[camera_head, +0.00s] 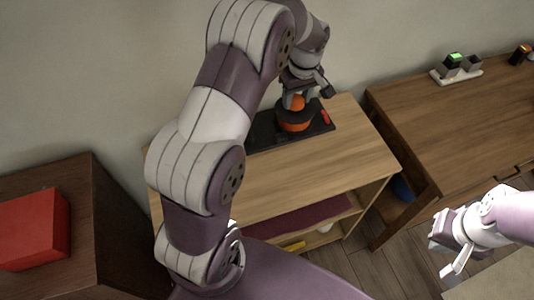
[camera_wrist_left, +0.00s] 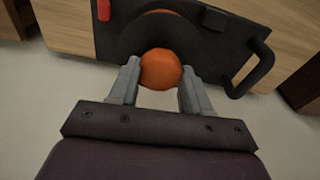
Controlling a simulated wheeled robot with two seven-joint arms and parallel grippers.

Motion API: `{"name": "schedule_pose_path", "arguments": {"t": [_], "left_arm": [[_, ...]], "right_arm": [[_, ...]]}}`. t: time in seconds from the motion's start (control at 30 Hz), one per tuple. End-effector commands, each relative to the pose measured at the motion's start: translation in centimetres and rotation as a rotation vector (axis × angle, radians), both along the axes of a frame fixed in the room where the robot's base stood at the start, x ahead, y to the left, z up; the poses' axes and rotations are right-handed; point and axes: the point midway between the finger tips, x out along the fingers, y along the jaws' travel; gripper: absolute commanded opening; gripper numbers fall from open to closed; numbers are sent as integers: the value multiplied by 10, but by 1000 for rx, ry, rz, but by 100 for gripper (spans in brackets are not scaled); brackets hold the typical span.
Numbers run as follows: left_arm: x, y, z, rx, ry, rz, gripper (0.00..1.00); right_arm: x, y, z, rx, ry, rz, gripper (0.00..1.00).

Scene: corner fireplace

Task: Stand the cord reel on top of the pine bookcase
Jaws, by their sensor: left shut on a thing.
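My right gripper (camera_head: 446,262) is open and empty, low at the right, away from the bookcase.
The bookcase top is bare in front and right. A dark cabinet with a red box (camera_head: 35,228) stands at the left.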

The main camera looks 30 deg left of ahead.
Motion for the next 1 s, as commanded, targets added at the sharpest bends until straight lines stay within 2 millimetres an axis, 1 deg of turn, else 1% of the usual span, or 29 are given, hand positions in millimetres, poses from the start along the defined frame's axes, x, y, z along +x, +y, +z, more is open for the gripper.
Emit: {"name": "schedule_pose_path", "arguments": {"t": [0.07, 0.27, 0.5, 0.6, 0.7, 0.8, 1.0], "left_arm": [[-6, 4, -2, 0, 0, 5, 0], [-31, 19, -19, -1, 1, 5, 0], [-72, 44, -47, 0, 2, 3, 0], [-85, 52, -57, 0, 1, 3, 0], [-94, 57, -64, 0, 0, 1, 0], [-97, 59, -70, -1, -1, 0, 0], [-98, 59, -101, -1, 2, -2, 0]], "right_arm": [[0, 0, 2, 0, 0, 0, 0], [0, 0, 6, 0, 0, 0, 0], [0, 0, 14, 0, 0, 0, 0], [0, 0, 16, 0, 0, 0, 0], [0, 0, 17, 0, 0, 0, 0], [0, 0, 18, 0, 0, 0, 0], [0, 0, 20, 0, 0, 0, 0]]}}
